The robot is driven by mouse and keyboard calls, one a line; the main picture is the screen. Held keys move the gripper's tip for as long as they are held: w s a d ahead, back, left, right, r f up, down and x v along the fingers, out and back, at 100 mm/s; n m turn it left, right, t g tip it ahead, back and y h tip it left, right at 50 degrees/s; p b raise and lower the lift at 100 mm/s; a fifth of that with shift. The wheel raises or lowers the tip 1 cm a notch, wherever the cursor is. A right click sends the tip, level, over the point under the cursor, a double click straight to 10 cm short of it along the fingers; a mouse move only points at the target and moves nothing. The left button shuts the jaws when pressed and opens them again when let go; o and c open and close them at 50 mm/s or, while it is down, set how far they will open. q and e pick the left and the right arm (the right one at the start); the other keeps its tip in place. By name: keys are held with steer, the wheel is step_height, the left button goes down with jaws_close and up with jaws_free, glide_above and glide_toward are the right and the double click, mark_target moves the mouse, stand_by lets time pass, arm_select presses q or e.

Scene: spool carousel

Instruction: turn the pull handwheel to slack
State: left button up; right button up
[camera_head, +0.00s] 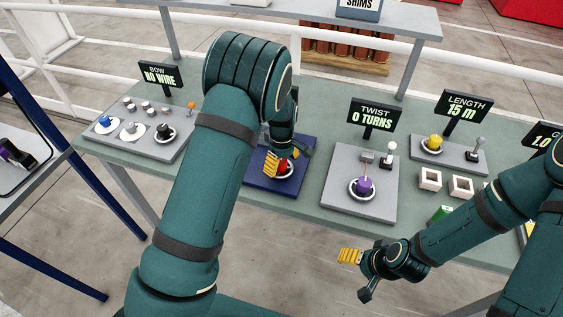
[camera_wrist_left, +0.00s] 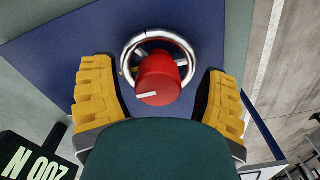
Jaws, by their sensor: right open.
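The handwheel with a red hub (camera_head: 284,168) and a silver rim sits on a dark blue panel (camera_head: 262,183) at the table's middle. In the left wrist view the red hub (camera_wrist_left: 158,80) shows a white pointer mark, inside the silver rim (camera_wrist_left: 187,48). A sign beside it (camera_wrist_left: 38,158) appears upside down and seems to read 200 N; my left arm hides it in the head view. My left gripper (camera_head: 280,165) is open over the handwheel, its yellow fingers on either side of the hub with gaps. My right gripper (camera_head: 350,256) is open and empty, in front of the table.
Left of it is a grey panel (camera_head: 118,143) with knobs under a "BOW NO WIRE" sign. Right are the "TWIST 0 TURNS" panel (camera_head: 336,195) with a purple knob and the "LENGTH 15 m" panel (camera_head: 437,155). White square boxes (camera_head: 430,180) stand near the right arm.

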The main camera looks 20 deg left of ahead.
mark_target(282, 161)
arm_select(q)
step_height(282, 161, up, 12)
stand_by(0.6)
stand_by(0.5)
